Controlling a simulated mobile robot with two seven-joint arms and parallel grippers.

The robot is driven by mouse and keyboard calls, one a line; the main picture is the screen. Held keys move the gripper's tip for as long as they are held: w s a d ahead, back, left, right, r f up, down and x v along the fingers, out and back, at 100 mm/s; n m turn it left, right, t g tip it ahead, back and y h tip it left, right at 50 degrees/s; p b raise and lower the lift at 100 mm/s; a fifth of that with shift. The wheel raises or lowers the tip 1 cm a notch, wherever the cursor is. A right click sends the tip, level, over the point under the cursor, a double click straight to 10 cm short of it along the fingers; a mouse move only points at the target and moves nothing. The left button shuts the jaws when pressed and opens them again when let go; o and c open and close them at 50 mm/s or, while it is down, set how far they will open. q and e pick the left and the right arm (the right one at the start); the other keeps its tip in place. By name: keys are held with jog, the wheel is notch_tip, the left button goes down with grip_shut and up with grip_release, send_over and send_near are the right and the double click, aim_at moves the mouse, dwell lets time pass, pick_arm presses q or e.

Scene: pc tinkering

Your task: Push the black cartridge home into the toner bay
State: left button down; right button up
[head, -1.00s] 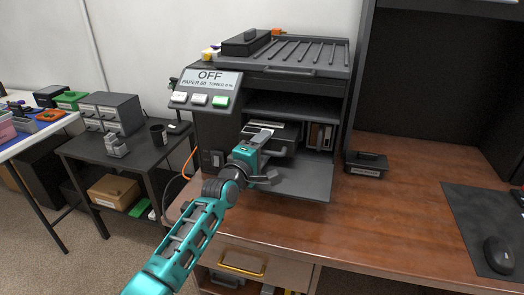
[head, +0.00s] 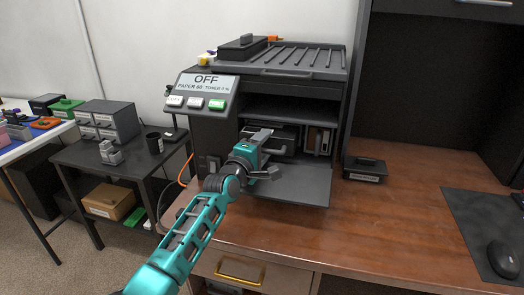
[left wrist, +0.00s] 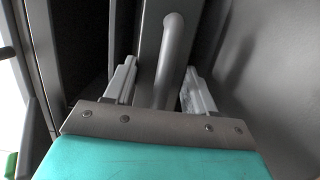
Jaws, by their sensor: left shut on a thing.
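The printer's front is open, with its grey door (head: 300,184) folded down. The toner bay is the dark opening inside, and the black cartridge (head: 284,137) shows partly in it behind my gripper. My left gripper (head: 266,154) is at this opening, above the door. In the left wrist view, its two pale fingers (left wrist: 158,90) stand on either side of a grey curved handle (left wrist: 173,50), shut on it. How deep the cartridge sits is hidden by the gripper. My right gripper is not in view.
A labelled black box with a handle (head: 365,168) lies on the wooden desk (head: 390,225) right of the printer. Another black box (head: 243,46) is on the printer top. The desk's middle is clear.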

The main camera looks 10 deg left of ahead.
pick_arm(q)
jog(key=shift+w+r+b, duration=0.15)
jog(key=shift+w+b, duration=0.35)
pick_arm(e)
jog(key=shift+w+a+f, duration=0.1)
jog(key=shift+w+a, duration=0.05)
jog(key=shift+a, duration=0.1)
pick_arm(q)
jog(key=shift+w, duration=0.15)
jog(key=shift+w+b, duration=0.35)
jog(key=shift+b, duration=0.15)
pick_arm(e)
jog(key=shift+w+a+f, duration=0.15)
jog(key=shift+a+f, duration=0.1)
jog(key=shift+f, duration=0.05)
pick_arm(q)
jog(key=shift+w+b, duration=0.35)
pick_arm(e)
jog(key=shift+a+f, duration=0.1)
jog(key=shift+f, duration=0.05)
pick_arm(q)
jog(key=shift+c, duration=1.4)
grip_release()
jog(key=shift+o, duration=0.4)
jog(key=shift+f, duration=0.25)
jog(key=shift+s+f, duration=0.1)
jog(key=shift+f, duration=0.1)
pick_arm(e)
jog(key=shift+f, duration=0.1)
